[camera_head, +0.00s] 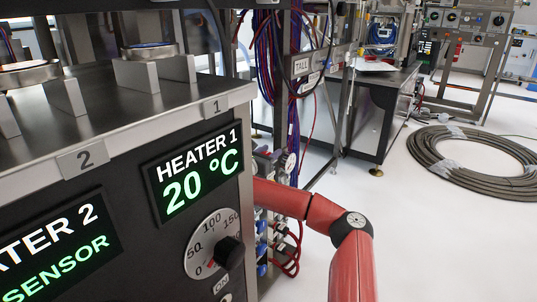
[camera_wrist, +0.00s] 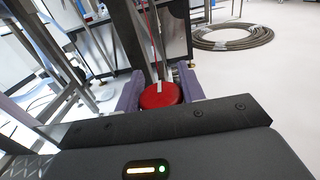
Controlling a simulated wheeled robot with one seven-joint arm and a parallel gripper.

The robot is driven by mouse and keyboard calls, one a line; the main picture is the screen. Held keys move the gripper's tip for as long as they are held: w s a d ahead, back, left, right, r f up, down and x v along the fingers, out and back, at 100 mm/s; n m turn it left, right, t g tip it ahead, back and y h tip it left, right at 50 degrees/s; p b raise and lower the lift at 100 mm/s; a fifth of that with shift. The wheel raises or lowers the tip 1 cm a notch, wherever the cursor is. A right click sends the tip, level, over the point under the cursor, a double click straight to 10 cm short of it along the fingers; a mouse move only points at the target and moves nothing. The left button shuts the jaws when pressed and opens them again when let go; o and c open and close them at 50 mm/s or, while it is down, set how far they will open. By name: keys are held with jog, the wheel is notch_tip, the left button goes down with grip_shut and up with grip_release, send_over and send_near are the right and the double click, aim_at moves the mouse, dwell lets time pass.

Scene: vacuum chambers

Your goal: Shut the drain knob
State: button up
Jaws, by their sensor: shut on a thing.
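A round red knob (camera_wrist: 160,96), which looks like the drain knob, sits low in the middle of the wrist view. My gripper (camera_wrist: 159,87) has one purple-grey finger on each side of it and is shut on it. The gripper body hides the near part of the scene below the knob. In the head view my red arm reaches behind the heater cabinet, and neither the gripper nor the red knob can be seen there. Whether the knob is turned open or closed cannot be told.
The heater cabinet (camera_head: 120,150) with a black dial (camera_head: 229,252) stands close at the left. Hoses and cables (camera_head: 290,180) crowd its right side. A steel-framed bench (camera_head: 372,110) stands behind. A coiled hose (camera_head: 470,160) lies on the otherwise clear floor at right.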

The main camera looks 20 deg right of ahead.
jog(key=shift+r, duration=0.1)
jog(key=o, duration=1)
jog(key=v, duration=0.7)
jog(key=shift+s+a, duration=0.2)
jog(key=shift+a, duration=0.1)
